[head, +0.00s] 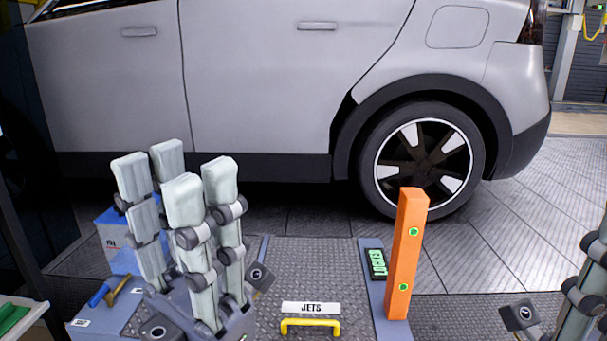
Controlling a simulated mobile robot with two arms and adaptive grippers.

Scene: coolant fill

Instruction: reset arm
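My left gripper (174,180) stands at the lower left with its pale, jointed fingers pointing up. The fingers are apart and nothing shows between them. My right gripper (586,285) is only partly in view at the lower right edge. Its fingertips are cut off, so I cannot tell whether it is open or shut.
A silver car (250,90) stands across the back, its wheel (425,155) at centre right. An orange post (406,255) rises beside a green-lit display (377,263). A yellow handle (310,323) lies below a "JETS" label (311,308). A blue box (115,245) is behind my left gripper. Floor at right is clear.

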